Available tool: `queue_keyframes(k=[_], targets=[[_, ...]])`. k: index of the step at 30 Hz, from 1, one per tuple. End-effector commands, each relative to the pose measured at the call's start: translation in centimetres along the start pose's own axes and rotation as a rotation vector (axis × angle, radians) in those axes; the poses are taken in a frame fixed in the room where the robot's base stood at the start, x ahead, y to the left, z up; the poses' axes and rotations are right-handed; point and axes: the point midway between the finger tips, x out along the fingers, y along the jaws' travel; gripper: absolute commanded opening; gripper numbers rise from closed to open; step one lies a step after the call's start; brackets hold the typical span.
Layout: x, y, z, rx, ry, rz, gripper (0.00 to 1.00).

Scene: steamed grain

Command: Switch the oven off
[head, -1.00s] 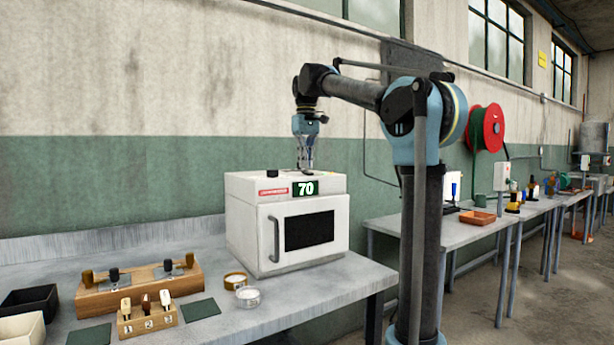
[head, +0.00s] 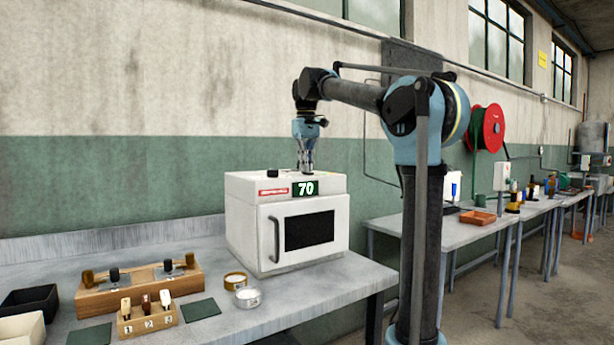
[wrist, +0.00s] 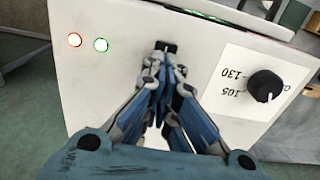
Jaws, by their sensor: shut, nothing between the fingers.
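The white oven (head: 262,225) stands on the near table, its door shut and its green display (head: 306,188) reading 70. My gripper (head: 306,172) points down at the oven's top. In the wrist view its fingertips (wrist: 163,62) are shut and empty, right at the switch and partly covering it. I cannot tell whether they touch it.
The wall is close behind. A second table (head: 470,232) stands to the right.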

Motion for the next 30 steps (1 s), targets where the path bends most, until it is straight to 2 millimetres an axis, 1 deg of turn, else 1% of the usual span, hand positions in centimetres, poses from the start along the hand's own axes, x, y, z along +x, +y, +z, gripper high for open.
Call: queue_keyframes(k=[8,30], targets=[[0.0,0.0,0.0,0.0,0.0,0.0,0.0],[-4.6,0.0,0.0,0.0,0.0,0.0,0.0]])
